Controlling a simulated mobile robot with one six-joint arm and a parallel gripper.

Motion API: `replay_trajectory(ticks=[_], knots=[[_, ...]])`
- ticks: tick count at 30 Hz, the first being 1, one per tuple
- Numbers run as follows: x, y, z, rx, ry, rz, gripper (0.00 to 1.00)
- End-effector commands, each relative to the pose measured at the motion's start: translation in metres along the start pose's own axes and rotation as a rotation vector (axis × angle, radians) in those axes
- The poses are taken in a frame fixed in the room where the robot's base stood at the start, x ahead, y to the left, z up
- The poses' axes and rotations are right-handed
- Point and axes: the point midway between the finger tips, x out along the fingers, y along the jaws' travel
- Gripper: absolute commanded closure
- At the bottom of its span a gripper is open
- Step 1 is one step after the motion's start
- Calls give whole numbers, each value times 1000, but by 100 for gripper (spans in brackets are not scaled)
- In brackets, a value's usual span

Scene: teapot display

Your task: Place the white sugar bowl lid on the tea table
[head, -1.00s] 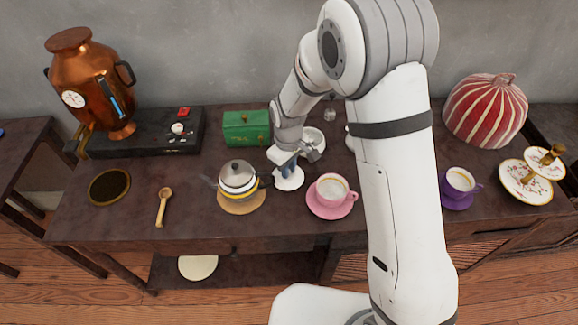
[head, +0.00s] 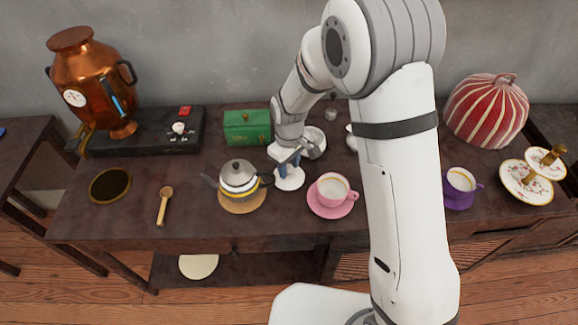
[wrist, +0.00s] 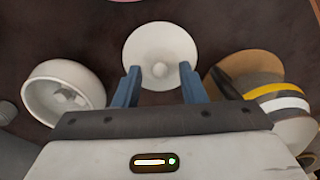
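The white lid (head: 290,184) is a round disc with a small knob, between the teapot and the pink cup on the dark tea table (head: 130,218). It also shows in the wrist view (wrist: 160,45), seemingly flat on the table. My gripper (head: 288,170) is over the lid, pointing down. Its two blue fingers (wrist: 160,76) are open in the wrist view, one on each side of the knob, with gaps showing. A white bowl (wrist: 52,92) stands beside the lid; it shows behind my gripper in the head view (head: 318,139).
A grey and yellow teapot (head: 238,180) on a round mat stands close left of my gripper. A pink cup (head: 332,188) on a saucer is close right. A green box (head: 247,127) is behind. The table between the wooden spoon (head: 163,206) and the dark disc (head: 109,186) is clear.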

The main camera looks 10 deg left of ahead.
Motion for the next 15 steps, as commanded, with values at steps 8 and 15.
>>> replay_trajectory(ticks=[8, 15], knots=[[-60, 1, -1, 1, 6, 3, 63], [-100, 1, 0, 1, 4, 2, 63]])
